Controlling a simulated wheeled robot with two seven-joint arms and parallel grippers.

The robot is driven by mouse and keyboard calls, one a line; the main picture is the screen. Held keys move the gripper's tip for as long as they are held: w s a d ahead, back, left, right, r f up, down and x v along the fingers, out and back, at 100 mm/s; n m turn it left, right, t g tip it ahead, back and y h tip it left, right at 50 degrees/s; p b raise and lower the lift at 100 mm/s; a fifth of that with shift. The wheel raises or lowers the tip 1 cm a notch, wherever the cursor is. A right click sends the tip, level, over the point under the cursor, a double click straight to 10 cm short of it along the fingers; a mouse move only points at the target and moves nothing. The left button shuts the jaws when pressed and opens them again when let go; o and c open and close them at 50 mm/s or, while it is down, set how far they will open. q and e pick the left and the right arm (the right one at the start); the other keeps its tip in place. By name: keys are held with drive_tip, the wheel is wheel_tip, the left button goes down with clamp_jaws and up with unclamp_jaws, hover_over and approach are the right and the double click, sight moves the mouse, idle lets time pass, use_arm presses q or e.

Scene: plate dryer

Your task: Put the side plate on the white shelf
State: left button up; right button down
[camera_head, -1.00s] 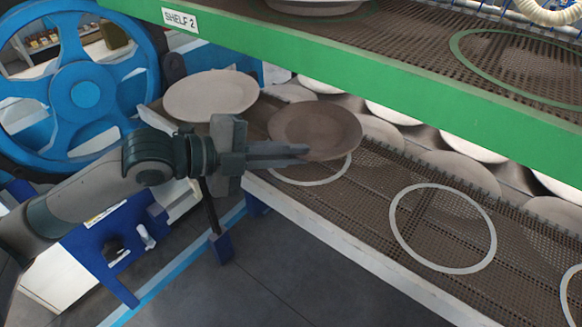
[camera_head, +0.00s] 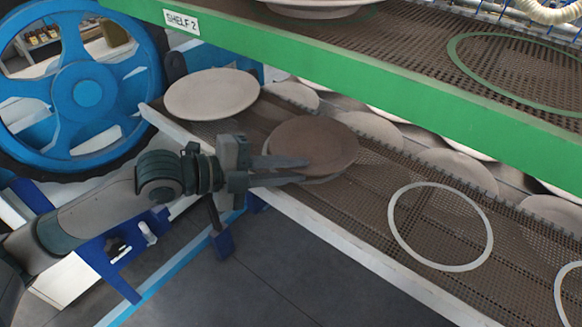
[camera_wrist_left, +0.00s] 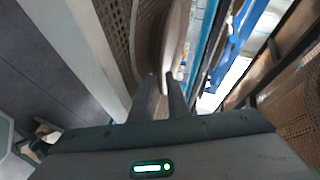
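The brown side plate (camera_head: 312,143) lies nearly flat at the white shelf (camera_head: 345,238), over the place where a white ring showed, which it now covers. My left gripper (camera_head: 305,172) reaches in from the left at the plate's near left rim. Its two fingers are spread, one above the rim and one below. In the left wrist view, the gripper (camera_wrist_left: 162,88) shows a gap between its fingertips, with the plate edge (camera_wrist_left: 175,38) just beyond and between them. Whether a finger still touches the plate is hard to see. My right gripper is out of view.
A pale plate (camera_head: 211,93) sits at the shelf's left end. A bare white ring (camera_head: 440,227) lies to the right on the mesh. The green-edged upper shelf (camera_head: 330,62) overhangs the back. Several plates stand behind. A blue wheel (camera_head: 87,93) is at left.

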use_arm(q)
drive_tip(key=shift+r, duration=0.15)
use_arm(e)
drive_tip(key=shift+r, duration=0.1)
use_arm(q)
drive_tip(key=shift+a, duration=0.1)
